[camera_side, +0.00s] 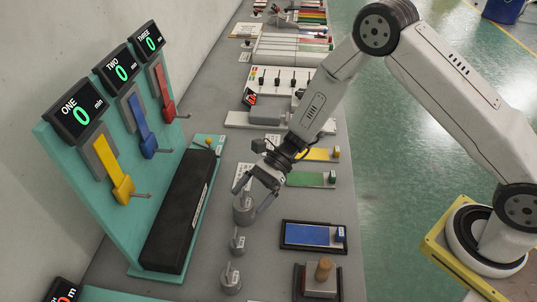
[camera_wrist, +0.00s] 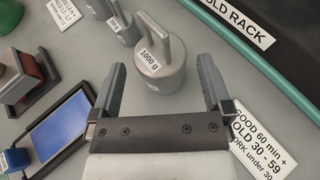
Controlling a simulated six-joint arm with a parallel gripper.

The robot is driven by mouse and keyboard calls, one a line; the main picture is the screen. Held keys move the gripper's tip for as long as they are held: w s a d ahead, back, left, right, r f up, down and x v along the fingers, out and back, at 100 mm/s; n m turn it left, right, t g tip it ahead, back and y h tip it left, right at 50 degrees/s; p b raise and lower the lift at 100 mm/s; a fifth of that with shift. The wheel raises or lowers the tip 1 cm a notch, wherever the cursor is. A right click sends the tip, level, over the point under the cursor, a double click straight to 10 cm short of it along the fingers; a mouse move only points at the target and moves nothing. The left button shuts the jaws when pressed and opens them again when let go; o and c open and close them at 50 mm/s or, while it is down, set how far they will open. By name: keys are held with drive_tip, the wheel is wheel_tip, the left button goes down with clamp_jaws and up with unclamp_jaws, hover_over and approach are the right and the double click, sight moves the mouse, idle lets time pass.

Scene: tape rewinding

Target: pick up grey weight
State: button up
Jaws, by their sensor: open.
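A large grey weight labelled 1000 g (camera_wrist: 157,72), with an upright handle on top, stands on the grey table. It also shows in the side view (camera_side: 242,214), nearest my gripper. My gripper (camera_side: 250,200) is open and empty, pointing down toward this weight. In the wrist view the two fingers of my gripper (camera_wrist: 161,75) frame the weight, one to its left and one to its right. The weight looks apart from both fingers. Two smaller grey weights (camera_side: 237,244) (camera_side: 231,281) stand in a line in front of it; they also show in the wrist view (camera_wrist: 121,22).
A teal board (camera_side: 75,150) with three timers and coloured levers stands at left, with a long black rack (camera_side: 180,215) beside it. A blue-topped tray (camera_side: 313,235) and a wooden-handled block (camera_side: 322,280) lie right of the weights. A label card (camera_wrist: 255,135) lies right of my gripper.

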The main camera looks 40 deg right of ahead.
drive_tip(key=shift+x, duration=1.4)
clamp_jaws()
drive_tip(key=shift+w+r, duration=0.1)
